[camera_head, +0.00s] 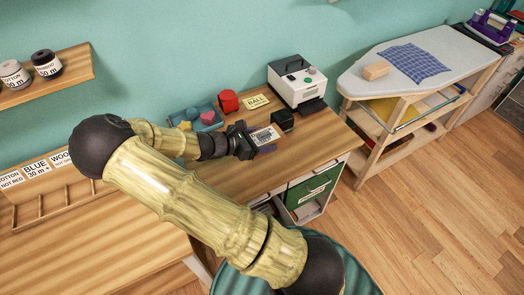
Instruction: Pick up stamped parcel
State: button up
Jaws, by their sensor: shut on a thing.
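My gripper (250,143) is black and reaches over the wooden desk from the left, near the desk's middle. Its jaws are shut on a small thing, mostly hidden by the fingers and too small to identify. A pale flat piece with dark print (265,134) shows right beside the fingertips; I cannot tell whether it is the held thing or a card on the desk. A dark purplish patch (267,149) shows just below it. I cannot clearly make out a stamp or a parcel. A small tan block (376,70) lies on the ironing board at the right.
A black box (283,121) stands close right of my gripper. Behind are a blue tray (184,118) of coloured pieces, a red container (228,101), a yellow "BALL" card (255,102) and a white machine (297,82). The ironing board (442,45) holds a blue cloth (414,64).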

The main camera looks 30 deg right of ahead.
aim_at(262, 137)
notch_tip(262, 137, up, 8)
